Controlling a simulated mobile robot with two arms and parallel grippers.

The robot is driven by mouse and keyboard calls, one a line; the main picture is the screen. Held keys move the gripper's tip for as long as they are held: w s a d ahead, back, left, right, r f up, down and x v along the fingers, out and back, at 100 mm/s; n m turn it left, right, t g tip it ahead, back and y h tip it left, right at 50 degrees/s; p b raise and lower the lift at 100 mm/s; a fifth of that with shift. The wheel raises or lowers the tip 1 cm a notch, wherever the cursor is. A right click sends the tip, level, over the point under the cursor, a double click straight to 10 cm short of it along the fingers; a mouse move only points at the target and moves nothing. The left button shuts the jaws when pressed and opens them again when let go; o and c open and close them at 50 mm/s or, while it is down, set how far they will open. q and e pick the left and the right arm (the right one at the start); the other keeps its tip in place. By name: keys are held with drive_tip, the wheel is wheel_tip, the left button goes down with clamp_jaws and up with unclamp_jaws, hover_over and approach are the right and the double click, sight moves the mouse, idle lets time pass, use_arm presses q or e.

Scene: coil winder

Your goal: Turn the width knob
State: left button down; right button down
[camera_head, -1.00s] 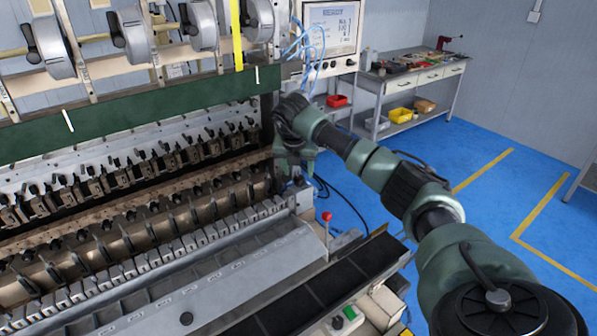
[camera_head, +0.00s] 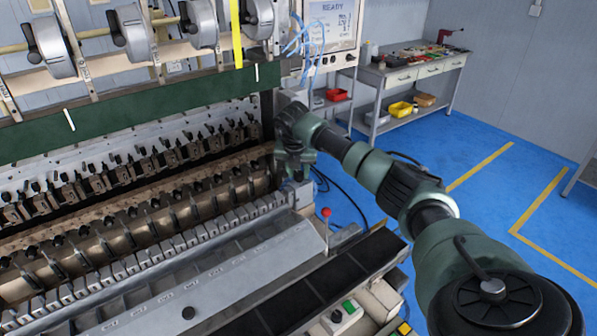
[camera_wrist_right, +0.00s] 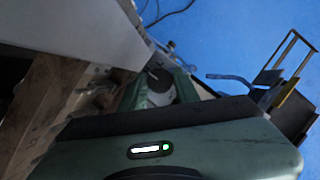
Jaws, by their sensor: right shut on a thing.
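My right gripper (camera_head: 297,174) reaches the right end of the coil winder (camera_head: 235,258), pointing down beside the end of its long rows of clamps. It is shut on the width knob, which is mostly hidden by the gripper in the head view. In the right wrist view, the gripper's fingers (camera_wrist_right: 160,88) close around a small greyish round part that looks like the width knob (camera_wrist_right: 159,86); the picture is dark there. My left gripper is not in view.
A control panel screen (camera_head: 331,24) is above and behind. A workbench (camera_head: 400,78) with tools and bins stands at the back right. The blue floor between is open, with loose black cables near the machine.

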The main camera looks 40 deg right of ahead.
drive_tip(key=shift+d+f+n+t+b, duration=0.1)
drive_tip(key=shift+n+t+b, duration=0.2)
drive_tip(key=shift+n+b, duration=0.65)
drive_tip(key=shift+s+n+t+y+b, duration=0.1)
drive_tip(key=shift+n+t+y+b, duration=0.2)
drive_tip(key=shift+n+y+b, duration=0.7)
drive_tip(key=n, duration=0.3)
drive_tip(key=shift+d, duration=0.1)
drive_tip(key=shift+d+r+n+t+y+b, duration=0.15)
drive_tip(key=shift+n+y+b, duration=0.15)
drive_tip(key=shift+n, duration=0.4)
drive_tip(key=shift+a+r+n+t+y+b, duration=0.15)
drive_tip(key=shift+n+y, duration=0.15)
drive_tip(key=shift+n, duration=0.35)
drive_tip(key=shift+d+f, duration=0.1)
drive_tip(key=c, duration=1.1)
unclamp_jaws()
drive_tip(key=shift+o, duration=0.2)
